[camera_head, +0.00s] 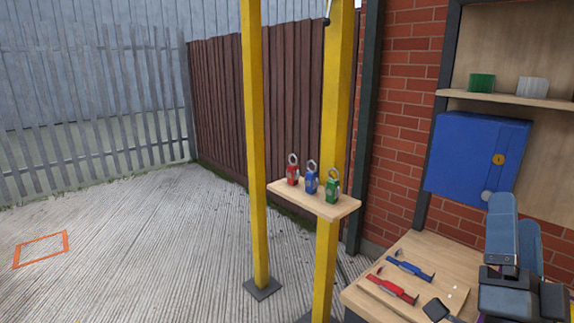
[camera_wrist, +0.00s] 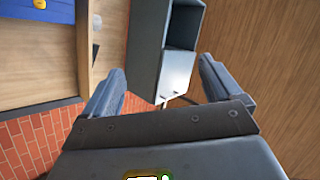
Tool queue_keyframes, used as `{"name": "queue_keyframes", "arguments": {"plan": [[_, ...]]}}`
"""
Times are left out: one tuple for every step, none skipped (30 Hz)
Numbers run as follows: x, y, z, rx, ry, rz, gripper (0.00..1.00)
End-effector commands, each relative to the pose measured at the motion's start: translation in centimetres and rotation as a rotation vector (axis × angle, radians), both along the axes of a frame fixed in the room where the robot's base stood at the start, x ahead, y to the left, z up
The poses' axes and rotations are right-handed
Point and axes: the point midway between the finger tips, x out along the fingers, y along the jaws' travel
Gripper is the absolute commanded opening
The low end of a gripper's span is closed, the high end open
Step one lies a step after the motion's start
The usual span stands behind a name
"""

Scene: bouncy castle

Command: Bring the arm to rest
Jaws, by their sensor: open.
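My gripper (camera_head: 515,214) is at the right of the head view, in front of the workbench and below the wall shelf.
A wooden workbench (camera_head: 440,254) holds a red tool (camera_head: 390,289) and a blue tool (camera_head: 410,266). Open floor lies left.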

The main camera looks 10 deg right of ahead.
Motion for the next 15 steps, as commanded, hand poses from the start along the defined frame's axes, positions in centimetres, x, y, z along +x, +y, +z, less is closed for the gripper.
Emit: {"name": "queue_keyframes", "arguments": {"plan": [[-1.2,0.4,-1.6,-0.042,0.057,0.002,0.92],[-1.9,0.7,-2.5,-0.068,0.087,0.003,0.92],[-2.8,1.1,-3.6,-0.101,0.128,0.007,0.92],[-3.5,1.5,-4.4,-0.125,0.159,0.01,0.92],[-4.2,1.7,-5.2,-0.149,0.19,0.012,0.92],[-5.1,2.1,-6.3,-0.18,0.232,0.017,0.92],[-5.9,2.4,-7.1,-0.202,0.263,0.021,0.92],[-6.6,2.7,-7.9,-0.223,0.294,0.025,0.92],[-7.7,3.1,-8.9,-0.252,0.338,0.03,0.92],[-8.5,3.4,-9.6,-0.272,0.369,0.035,0.92],[-9.3,3.7,-10.3,-0.293,0.401,0.04,0.92],[-10.4,4.1,-11.3,-0.319,0.445,0.047,0.92],[-11.3,4.4,-11.9,-0.339,0.477,0.051,0.92],[-12.2,4.7,-12.6,-0.357,0.51,0.057,0.92],[-13.3,5.1,-13.4,-0.381,0.553,0.066,0.92]]}}
